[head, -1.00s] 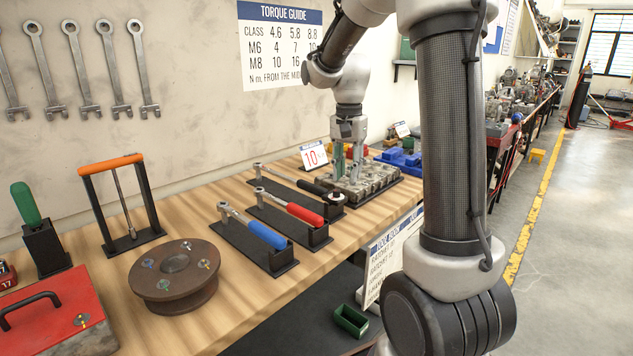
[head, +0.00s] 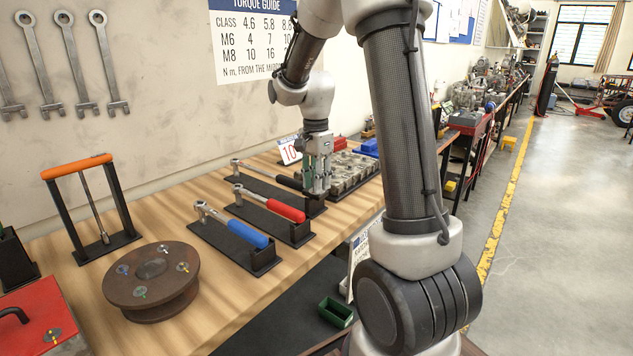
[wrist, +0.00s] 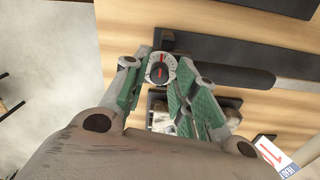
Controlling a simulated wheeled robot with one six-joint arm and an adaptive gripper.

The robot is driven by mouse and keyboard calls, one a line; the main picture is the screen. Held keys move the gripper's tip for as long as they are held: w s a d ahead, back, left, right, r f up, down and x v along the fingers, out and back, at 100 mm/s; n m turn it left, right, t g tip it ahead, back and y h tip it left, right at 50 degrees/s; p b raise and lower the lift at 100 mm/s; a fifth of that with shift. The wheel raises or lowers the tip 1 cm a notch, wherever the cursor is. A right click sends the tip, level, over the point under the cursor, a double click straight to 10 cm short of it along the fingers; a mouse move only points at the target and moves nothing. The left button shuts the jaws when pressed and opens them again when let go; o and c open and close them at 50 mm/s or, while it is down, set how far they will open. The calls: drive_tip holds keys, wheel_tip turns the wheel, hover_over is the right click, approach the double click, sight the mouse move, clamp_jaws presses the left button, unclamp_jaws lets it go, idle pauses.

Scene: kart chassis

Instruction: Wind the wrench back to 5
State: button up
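Three torque wrenches lie in black stands: blue-handled (head: 247,234), red-handled (head: 285,210) and black-handled (head: 289,182). In the wrist view, the black handle (wrist: 235,76) runs right from a round pale dial (wrist: 158,72) with a red mark. Its scale is too small to read. My gripper (head: 318,188) points down at the dial end of the black wrench. In the wrist view, my gripper's green-padded fingers (wrist: 157,68) are spread to either side of the dial. I cannot tell if they touch it. A card (head: 289,150) shows a red 10.
A grey tray of metal parts (head: 352,172) stands just beyond my gripper. A brown round hub (head: 150,285), an orange-topped frame (head: 77,167) and a red box (head: 40,320) stand left on the wooden bench. A green bin (head: 336,312) sits below.

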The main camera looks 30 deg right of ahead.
drive_tip(key=shift+f, duration=0.25)
drive_tip(key=shift+c, duration=0.3)
clamp_jaws()
drive_tip(key=shift+n, duration=0.4)
drive_tip(key=n, duration=0.2)
drive_tip(key=shift+n, duration=2.2)
